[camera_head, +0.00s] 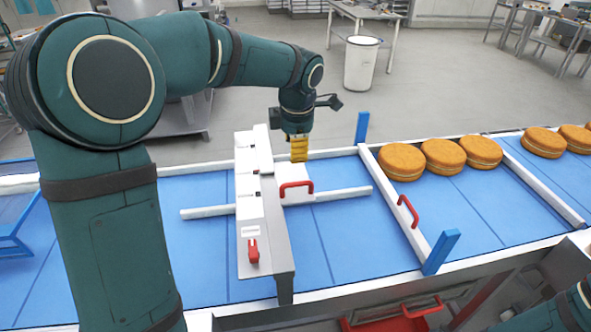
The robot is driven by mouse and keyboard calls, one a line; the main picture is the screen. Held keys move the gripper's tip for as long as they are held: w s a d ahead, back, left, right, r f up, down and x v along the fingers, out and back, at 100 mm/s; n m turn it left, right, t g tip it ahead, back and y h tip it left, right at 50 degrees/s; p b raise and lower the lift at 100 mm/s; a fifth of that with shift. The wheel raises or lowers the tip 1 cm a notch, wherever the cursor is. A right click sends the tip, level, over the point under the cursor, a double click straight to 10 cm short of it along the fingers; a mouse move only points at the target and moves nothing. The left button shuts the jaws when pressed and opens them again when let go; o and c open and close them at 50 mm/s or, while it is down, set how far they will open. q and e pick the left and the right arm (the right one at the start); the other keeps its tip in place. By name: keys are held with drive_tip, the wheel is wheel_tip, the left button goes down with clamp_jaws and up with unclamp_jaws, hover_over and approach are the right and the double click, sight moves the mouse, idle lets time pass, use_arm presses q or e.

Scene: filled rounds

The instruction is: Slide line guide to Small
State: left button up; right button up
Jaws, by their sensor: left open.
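A white guide rail (340,194) lies along the blue belt and passes under a white-and-grey crosspiece (277,243) that spans the belt. A white block with a red handle (296,185) sits at the rail, right of the crosspiece. A red lever (252,251) is on the near end of the crosspiece, below a small label too small to read. My left gripper (298,150) points down above the far side of the belt, beyond the red handle, with yellow at its tip. It is open and holds nothing visible. My right gripper is out of view.
A white gate (393,205) with blue end posts and a red handle crosses the belt. Several filled rounds (442,156) lie right of it. The belt (350,245) between crosspiece and gate is clear. A white bin (361,64) stands behind.

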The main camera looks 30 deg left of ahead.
sight(293, 184)
use_arm(q)
drive_tip(key=f, duration=0.4)
drive_tip(key=w+a+f, duration=0.1)
drive_tip(key=f, duration=0.4)
drive_tip(key=w+f, duration=0.1)
drive_tip(key=f, duration=0.3)
drive_tip(key=shift+a+f, duration=0.25)
drive_tip(key=shift+s, duration=0.1)
clamp_jaws()
